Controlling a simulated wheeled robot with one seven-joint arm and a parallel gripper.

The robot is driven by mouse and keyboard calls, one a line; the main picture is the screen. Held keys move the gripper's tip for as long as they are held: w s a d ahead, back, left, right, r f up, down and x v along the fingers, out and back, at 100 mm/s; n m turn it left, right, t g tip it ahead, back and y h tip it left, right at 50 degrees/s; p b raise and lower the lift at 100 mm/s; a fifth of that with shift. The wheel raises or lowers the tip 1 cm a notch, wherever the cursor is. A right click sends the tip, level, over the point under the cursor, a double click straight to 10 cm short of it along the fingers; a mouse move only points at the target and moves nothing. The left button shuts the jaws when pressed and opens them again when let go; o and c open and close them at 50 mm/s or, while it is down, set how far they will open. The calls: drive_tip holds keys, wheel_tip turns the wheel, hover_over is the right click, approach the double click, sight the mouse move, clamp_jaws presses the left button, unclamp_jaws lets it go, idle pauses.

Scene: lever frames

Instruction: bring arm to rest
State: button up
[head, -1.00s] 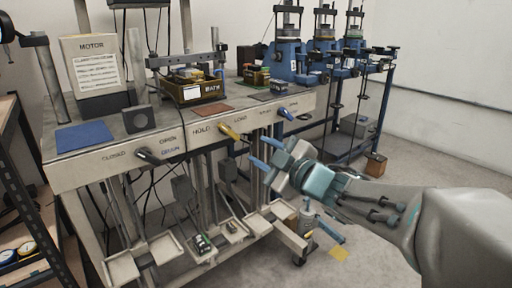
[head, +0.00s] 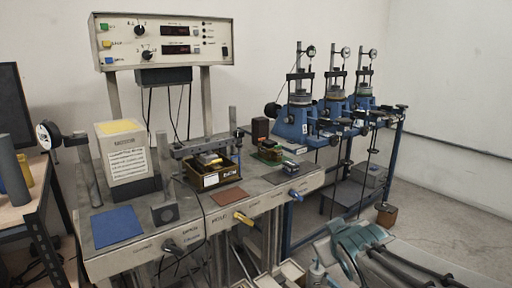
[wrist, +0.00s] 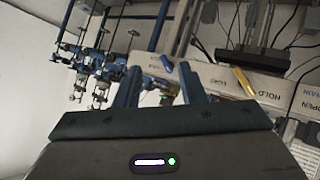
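My arm (head: 365,255) lies low at the lower right of the head view, and my gripper's fingertips are not clearly visible there. In the wrist view my gripper (wrist: 160,80) shows two blue fingers set apart, with nothing seen between them. Beyond them are the bench's front panel, a blue lever (wrist: 166,63) and a yellow lever (wrist: 243,80), both apart from the fingers. In the head view the bench front carries a black lever (head: 173,248), the yellow lever (head: 243,218) and the blue lever (head: 295,195).
The grey bench (head: 150,225) bears a motor block (head: 125,155), a blue mat (head: 116,226) and a brown mat (head: 229,197). A control panel (head: 165,42) stands above it. Blue presses (head: 298,122) stand on a blue frame behind my arm. Floor at the right (head: 450,215) looks clear.

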drive_tip(key=s+a+r+m+g+p, duration=0.1)
drive_tip(key=s+g+p, duration=0.3)
drive_tip(key=s, duration=0.4)
drive_tip(key=s+a+r+m+g+y+p, duration=0.1)
drive_tip(key=s+r+m+g+p, duration=0.2)
drive_tip(key=s+p, duration=0.4)
drive_tip(key=shift+s+r+m+g, duration=0.3)
drive_tip(key=shift+s+r+g, duration=0.1)
drive_tip(key=shift+r+g, duration=0.25)
